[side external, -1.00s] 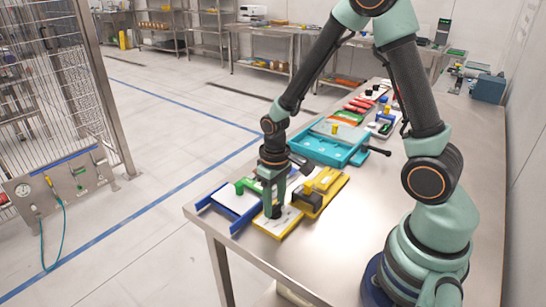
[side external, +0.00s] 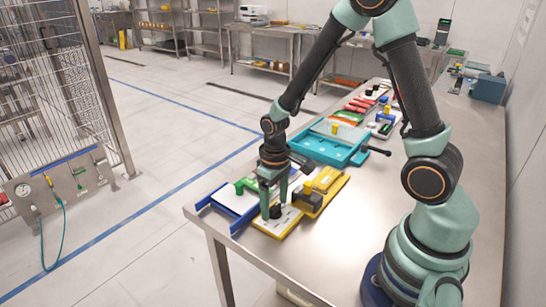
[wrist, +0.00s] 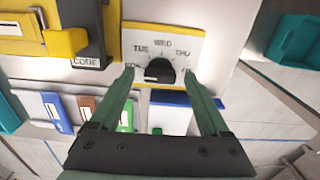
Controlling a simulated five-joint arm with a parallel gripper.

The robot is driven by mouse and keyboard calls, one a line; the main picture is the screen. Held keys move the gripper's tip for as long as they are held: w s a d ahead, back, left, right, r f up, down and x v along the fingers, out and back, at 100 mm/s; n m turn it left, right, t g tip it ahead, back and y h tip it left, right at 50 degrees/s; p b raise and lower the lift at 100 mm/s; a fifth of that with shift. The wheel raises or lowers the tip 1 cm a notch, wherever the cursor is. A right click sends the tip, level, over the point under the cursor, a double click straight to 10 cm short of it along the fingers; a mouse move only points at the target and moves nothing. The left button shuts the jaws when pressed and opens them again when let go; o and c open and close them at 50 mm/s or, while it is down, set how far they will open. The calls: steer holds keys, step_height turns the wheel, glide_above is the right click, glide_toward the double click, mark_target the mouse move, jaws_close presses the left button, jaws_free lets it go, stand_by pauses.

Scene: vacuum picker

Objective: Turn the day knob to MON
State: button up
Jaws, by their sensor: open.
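The day knob (wrist: 160,72) is a round black knob on a cream dial plate with a yellow border (wrist: 190,42). TUE, WED and THU are readable around it in the wrist view. The labels at the lower left and lower right are partly covered by my fingers. A pale mark shows on the knob's lower left, but I cannot tell exactly where it points. My gripper (wrist: 160,75) is open, with one green finger on either side of the knob; contact is unclear. In the side view my gripper (side external: 274,207) points down at the knob (side external: 276,212).
A yellow block fixture (side external: 322,188) stands right beside the dial plate. A blue-edged tray (side external: 232,202) lies on its left, close to the table edge. A teal tray (side external: 330,150) is behind. The steel table (side external: 335,245) is clear in front.

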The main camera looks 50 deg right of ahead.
step_height(320, 180, up, 12)
stand_by(0.6)
step_height(320, 180, up, 10)
steer(key=t, duration=0.6)
glide_above(275, 207)
steer(key=s+a, duration=0.2)
steer(key=s, duration=0.3)
steer(key=shift+s+d, duration=0.1)
